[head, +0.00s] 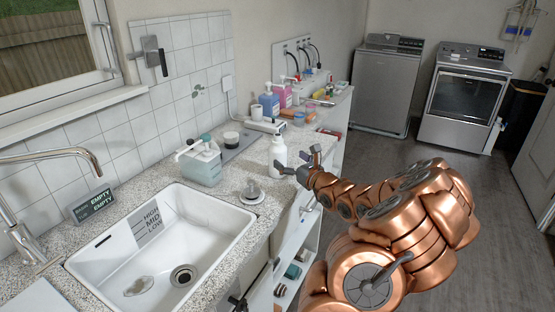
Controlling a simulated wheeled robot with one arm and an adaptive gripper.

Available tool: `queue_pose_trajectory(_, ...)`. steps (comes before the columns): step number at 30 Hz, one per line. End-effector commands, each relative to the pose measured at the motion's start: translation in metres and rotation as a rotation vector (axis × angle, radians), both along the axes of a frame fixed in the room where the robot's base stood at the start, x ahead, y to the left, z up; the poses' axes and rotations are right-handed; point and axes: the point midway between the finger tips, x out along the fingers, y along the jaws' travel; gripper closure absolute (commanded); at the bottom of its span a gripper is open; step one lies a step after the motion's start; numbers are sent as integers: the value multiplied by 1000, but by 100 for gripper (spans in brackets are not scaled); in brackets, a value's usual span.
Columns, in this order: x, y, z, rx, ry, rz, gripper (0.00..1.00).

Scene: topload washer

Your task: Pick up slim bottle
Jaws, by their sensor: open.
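A slim white bottle (278,152) stands upright on the speckled counter, to the right of the sink. My gripper (296,160) is open and reaches in from the right, close beside the bottle. One dark finger overlaps the bottle's lower part in the picture, and the other is up and to the right. I cannot tell whether the finger touches the bottle or whether the bottle is between the fingers.
A white sink (205,230) is set into the counter. Blue (269,102) and pink (282,95) bottles stand farther back. A washer (386,84) and dryer (465,100) stand beyond open floor.

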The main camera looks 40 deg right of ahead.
Motion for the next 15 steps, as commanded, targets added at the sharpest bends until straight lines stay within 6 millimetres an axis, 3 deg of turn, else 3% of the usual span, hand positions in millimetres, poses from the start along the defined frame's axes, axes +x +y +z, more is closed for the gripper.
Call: queue_pose_trajectory(15,50,-2,-4,-6,2,4,6)
